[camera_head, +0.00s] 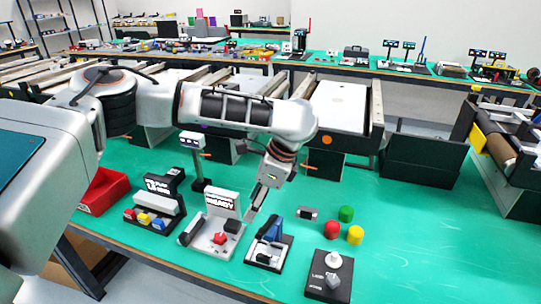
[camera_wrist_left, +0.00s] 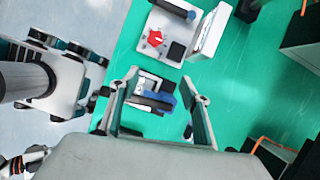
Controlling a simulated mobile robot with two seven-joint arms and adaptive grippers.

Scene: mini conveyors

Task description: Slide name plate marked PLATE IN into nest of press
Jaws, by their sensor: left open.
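The press (camera_head: 268,256) stands near the front edge of the green table, a dark base with a blue lever and pale parts. In the left wrist view the press (camera_wrist_left: 152,100) lies below my open fingers. My left gripper (camera_head: 256,203) is above and behind the press in the head view, pointing down; its two fingers (camera_wrist_left: 178,82) are apart with nothing between them. A small grey and black block (camera_head: 307,213) lies right of the gripper; I cannot tell whether it is the name plate. I cannot read PLATE IN anywhere. My right gripper is out of view.
Left of the press is a white station with a red knob (camera_head: 219,239), then a station with coloured buttons (camera_head: 152,215) and a red bin (camera_head: 104,190). Red, green and yellow cylinders (camera_head: 355,235) and a dark lever box (camera_head: 329,283) are to the right. Table farther right is clear.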

